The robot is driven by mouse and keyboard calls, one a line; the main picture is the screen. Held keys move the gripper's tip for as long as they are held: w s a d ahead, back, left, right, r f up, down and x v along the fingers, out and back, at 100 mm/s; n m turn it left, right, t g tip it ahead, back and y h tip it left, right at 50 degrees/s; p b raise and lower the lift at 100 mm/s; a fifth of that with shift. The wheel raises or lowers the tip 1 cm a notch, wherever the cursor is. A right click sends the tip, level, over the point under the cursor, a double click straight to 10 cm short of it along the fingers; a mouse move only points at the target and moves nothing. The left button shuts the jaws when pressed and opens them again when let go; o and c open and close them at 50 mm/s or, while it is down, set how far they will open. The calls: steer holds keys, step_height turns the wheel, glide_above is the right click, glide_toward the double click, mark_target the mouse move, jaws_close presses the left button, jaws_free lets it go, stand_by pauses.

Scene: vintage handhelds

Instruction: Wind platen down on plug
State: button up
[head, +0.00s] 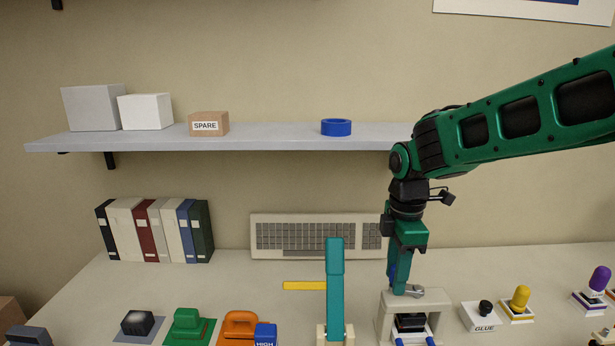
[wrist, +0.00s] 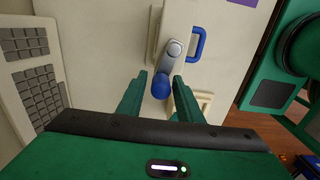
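A small beige press (head: 384,310) stands on the table below my gripper, with a dark block (head: 410,322) inside its frame. A grey crank arm lies on top of the press; in the wrist view the crank arm (wrist: 173,50) ends in a blue knob (wrist: 161,86). My gripper (wrist: 158,80) points down over the press, and it also shows in the head view (head: 399,288). Its two green fingers are apart, one on each side of the blue knob, with a gap visible on both sides. I cannot make out platen and plug separately inside the press.
A teal upright lever (head: 334,285) stands left of the press. A glue box (head: 480,317) and a yellow-topped piece (head: 521,298) are to its right. A keyboard (head: 310,236) leans at the back wall under the shelf (head: 270,140).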

jaws_close()
steer(key=shift+s, duration=1.45)
steer(key=shift+d, duration=0.1)
